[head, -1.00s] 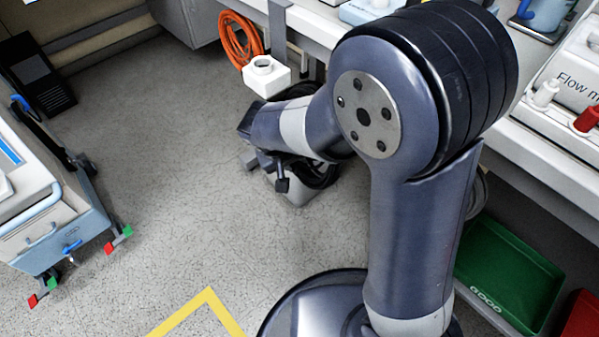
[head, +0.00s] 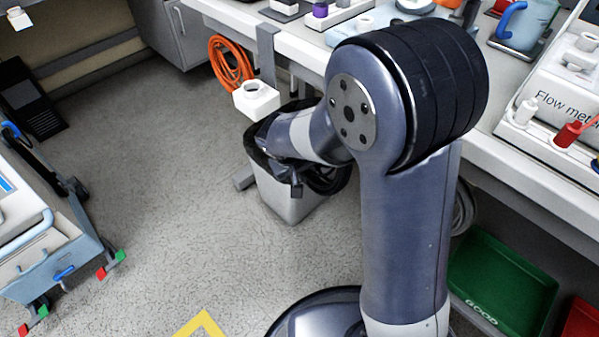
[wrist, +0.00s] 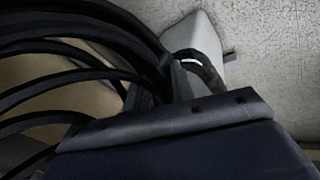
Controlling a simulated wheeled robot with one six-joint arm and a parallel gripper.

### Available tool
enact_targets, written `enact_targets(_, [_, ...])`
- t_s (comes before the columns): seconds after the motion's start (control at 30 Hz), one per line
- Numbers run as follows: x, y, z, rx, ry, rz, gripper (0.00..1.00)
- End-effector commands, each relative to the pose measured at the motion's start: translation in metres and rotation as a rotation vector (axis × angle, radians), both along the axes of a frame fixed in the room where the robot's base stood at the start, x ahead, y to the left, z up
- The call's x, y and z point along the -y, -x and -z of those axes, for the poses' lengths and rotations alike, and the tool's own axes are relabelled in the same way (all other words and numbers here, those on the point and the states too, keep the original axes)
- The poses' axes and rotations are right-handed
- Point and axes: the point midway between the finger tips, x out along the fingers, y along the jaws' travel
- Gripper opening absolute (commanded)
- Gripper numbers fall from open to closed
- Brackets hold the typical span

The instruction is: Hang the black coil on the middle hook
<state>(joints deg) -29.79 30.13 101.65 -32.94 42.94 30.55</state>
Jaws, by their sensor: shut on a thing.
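My gripper (wrist: 178,78) is shut on the black coil (wrist: 75,55). In the wrist view, its dark loops fan out to the left of the fingers. In the head view, part of the black coil (head: 328,181) shows below my forearm, in front of the bench and above a bin; my arm hides the fingers there. The middle hook is not visible; my arm covers that stretch under the bench edge.
An orange coil (head: 229,65) hangs under the bench at the left, beside a white block (head: 256,99) with a round opening. A grey coil (head: 465,207) hangs to the right. The bin (head: 288,198) stands below my forearm.

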Motion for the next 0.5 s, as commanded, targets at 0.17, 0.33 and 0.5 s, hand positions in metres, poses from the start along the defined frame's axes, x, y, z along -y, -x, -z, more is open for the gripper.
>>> enact_targets(0.17, [0.008, -0.008, 0.0, 0.001, 0.0, 0.002, 0.0])
enact_targets(0.33, [0.015, -0.015, 0.0, 0.002, 0.0, 0.001, 0.0])
enact_targets(0.5, [0.022, -0.022, 0.001, 0.0, 0.001, 0.001, 0.0])
